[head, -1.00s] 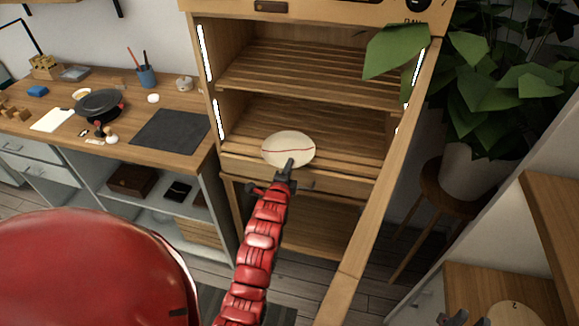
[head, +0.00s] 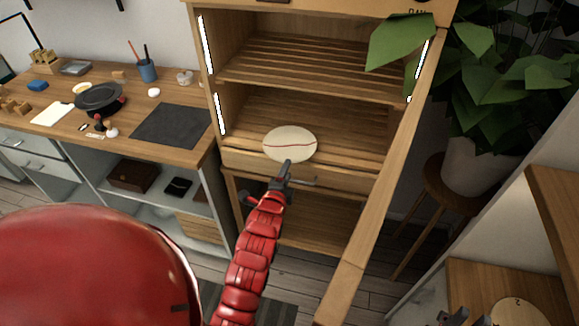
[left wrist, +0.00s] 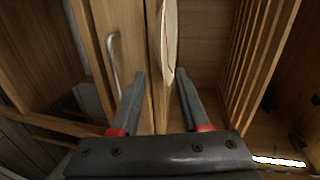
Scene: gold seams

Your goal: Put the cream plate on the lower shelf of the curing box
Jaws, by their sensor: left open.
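The cream plate (head: 289,143) with a dark red seam lies at the front of the lower shelf (head: 345,140) of the curing box (head: 375,215). In the left wrist view the plate (left wrist: 168,35) appears nearly edge-on, just beyond the fingertips. My left gripper (head: 287,166) is at the plate's near edge, in front of the shelf. Its two fingers (left wrist: 160,78) are apart, with nothing clamped between them; I cannot tell whether one touches the rim. Dark parts of my right gripper (head: 466,319) show at the bottom right edge, mostly cut off.
The slatted upper shelf (head: 310,65) is empty. Below the lower shelf is a drawer front with a handle (left wrist: 113,60). Plant leaves (head: 400,45) overhang the box's right side. A workbench (head: 180,95) with tools stands left, and a round wooden disc (head: 515,312) lies lower right.

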